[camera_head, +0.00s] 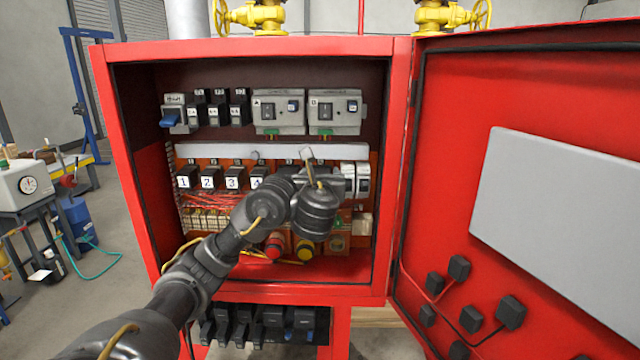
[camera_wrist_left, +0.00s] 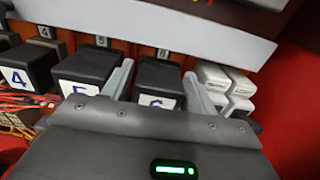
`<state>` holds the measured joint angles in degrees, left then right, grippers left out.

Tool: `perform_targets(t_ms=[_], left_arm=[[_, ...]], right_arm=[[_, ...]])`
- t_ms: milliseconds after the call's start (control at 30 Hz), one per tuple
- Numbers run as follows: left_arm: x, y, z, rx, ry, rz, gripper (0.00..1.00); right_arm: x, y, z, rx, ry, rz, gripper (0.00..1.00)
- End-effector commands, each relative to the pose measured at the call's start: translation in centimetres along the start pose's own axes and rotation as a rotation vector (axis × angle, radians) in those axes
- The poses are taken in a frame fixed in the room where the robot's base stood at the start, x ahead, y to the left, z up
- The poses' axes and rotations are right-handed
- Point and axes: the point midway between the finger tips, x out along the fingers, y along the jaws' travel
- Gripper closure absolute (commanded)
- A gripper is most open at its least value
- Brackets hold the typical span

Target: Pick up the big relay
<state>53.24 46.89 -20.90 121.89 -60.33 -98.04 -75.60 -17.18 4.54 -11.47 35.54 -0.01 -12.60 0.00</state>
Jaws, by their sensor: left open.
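A row of black block relays with white number labels is on the orange panel inside the red cabinet; relays 1 to 4 (camera_head: 232,178) show in the head view. In the left wrist view are relay 4 (camera_wrist_left: 25,70), relay 5 (camera_wrist_left: 85,68) and the relay at the sixth position (camera_wrist_left: 158,82), its label partly hidden by my gripper. My left gripper (camera_head: 325,170) is open, its fingers on either side of that sixth relay in the wrist view (camera_wrist_left: 160,85). Whether the fingers touch it I cannot tell. My right gripper is not in view.
White modules (camera_wrist_left: 228,85) stand just right of the right finger. A grey duct (camera_head: 230,151) runs above the relays. Grey units (camera_head: 279,112) sit higher up. Red and yellow buttons (camera_head: 304,250) are below my wrist. The cabinet door (camera_head: 455,130) stands open at right.

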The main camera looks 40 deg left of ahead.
Motion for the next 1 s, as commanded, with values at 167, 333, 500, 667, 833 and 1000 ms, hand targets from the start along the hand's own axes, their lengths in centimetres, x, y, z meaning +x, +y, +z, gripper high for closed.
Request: perform_targets(t_ms=[167,333,500,667,833,1000], left_arm=[[0.4,0.0,0.0,0.000,0.001,0.001,0.42],[0.3,0.0,0.0,0.000,0.001,0.001,0.51],[0.3,0.0,0.0,0.000,0.001,0.001,0.73],[0.3,0.0,0.0,-0.001,0.001,0.001,0.78],[0.3,-0.1,0.2,-0.001,0.001,0.000,0.78],[-0.1,-0.5,1.2,-0.001,0.001,-0.006,0.78]], right_arm=[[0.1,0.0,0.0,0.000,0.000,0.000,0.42],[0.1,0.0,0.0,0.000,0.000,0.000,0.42],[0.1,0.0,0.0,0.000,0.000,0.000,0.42],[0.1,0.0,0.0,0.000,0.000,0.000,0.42],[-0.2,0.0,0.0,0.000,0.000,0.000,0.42],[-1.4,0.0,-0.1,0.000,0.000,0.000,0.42]])
